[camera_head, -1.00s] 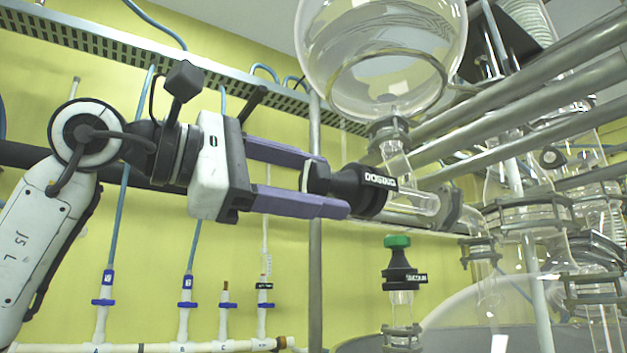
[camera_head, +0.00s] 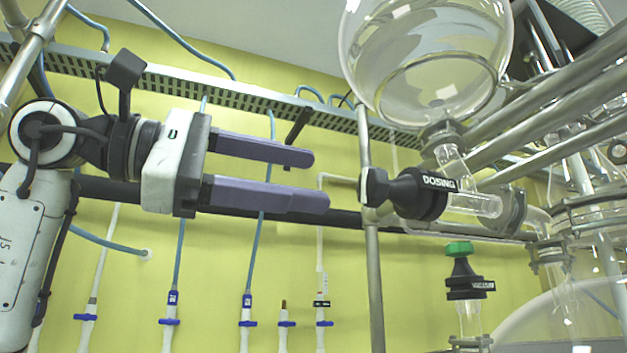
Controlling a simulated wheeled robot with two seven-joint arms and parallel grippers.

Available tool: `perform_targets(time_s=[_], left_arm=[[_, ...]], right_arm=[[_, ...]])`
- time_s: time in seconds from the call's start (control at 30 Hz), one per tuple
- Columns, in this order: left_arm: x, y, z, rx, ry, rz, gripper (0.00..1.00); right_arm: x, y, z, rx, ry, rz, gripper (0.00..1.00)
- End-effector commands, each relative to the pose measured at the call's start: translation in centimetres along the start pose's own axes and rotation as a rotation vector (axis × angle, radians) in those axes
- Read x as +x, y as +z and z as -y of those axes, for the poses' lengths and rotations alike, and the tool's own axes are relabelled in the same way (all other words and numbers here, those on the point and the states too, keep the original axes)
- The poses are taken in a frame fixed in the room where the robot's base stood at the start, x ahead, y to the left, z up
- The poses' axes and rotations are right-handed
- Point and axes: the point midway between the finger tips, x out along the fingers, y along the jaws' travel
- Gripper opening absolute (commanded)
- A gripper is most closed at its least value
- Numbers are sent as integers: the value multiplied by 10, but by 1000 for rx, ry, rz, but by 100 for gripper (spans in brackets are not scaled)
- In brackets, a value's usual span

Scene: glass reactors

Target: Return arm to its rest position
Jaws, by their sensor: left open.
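My left gripper (camera_head: 322,180) comes in from the left in the head view. Its two purple fingers are apart and point right, with nothing between them. The black dosing valve (camera_head: 420,193), marked "DOSING", sits just right of the fingertips, with a clear gap between them. The valve is fitted to a clear glass tube (camera_head: 474,203) below a round glass vessel (camera_head: 428,50). My right gripper is not in view.
A vertical metal post (camera_head: 374,285) stands just right of the fingertips. A green-capped valve (camera_head: 459,249) marked "VACUUM" is lower right. Metal bars (camera_head: 545,90) and glassware fill the right. Blue-clamped white pipes (camera_head: 247,310) line the yellow wall. Open space lies below the gripper.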

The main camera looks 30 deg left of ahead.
Motion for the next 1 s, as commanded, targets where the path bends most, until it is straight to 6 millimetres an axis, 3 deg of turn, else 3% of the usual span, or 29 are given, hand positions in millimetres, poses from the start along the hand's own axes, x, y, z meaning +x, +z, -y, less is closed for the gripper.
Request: perform_targets(time_s=[0.63, 0.77, 1.0], left_arm=[[4, 0, 0, 0, -2, 0, 57], [18, 1, 0, -1, -4, 1, 57], [61, 2, -2, -1, -3, 2, 57]], right_arm=[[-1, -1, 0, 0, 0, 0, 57], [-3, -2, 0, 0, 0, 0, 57], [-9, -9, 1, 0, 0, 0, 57]])
